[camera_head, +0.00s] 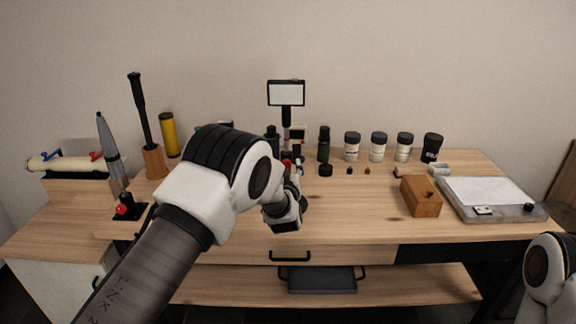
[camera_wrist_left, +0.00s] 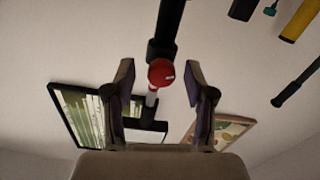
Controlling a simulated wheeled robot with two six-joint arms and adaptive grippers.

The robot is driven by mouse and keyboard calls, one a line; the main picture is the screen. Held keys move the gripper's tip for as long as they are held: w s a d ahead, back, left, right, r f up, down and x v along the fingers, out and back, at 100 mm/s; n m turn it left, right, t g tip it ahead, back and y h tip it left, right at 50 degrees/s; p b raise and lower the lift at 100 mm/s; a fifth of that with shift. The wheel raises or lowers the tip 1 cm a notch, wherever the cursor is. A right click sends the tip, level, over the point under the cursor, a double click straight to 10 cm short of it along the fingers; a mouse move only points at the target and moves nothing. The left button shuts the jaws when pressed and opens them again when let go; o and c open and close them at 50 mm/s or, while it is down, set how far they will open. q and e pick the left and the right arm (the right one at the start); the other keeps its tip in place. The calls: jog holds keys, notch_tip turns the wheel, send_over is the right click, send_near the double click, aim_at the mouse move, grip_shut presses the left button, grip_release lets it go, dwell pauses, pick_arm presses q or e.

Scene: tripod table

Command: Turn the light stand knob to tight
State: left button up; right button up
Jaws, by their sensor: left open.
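The light stand, with a flat white lamp panel (camera_head: 286,93) on a thin pole, stands at the back of the table in the head view. Its red knob (camera_wrist_left: 161,72) shows in the left wrist view, next to a black collar (camera_wrist_left: 160,48) on the pole. My left gripper (camera_wrist_left: 160,80) is open, with one finger on each side of the knob and a visible gap to both. In the head view my left arm hides part of the stand, and the left gripper (camera_head: 296,168) is by its lower part. My right gripper is out of view.
Dark and white-labelled jars (camera_head: 378,147) line the back right. A wooden block (camera_head: 420,196) and a grey tray (camera_head: 525,212) are at the right. A black-handled tool in a wooden holder (camera_head: 154,162) and a yellow cylinder (camera_head: 169,135) are at the left. The front middle tabletop is clear.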

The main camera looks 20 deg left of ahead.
pick_arm(q)
jog(key=shift+w+a, duration=0.25)
jog(key=shift+w, duration=0.25)
jog(key=shift+c, duration=0.4)
grip_shut()
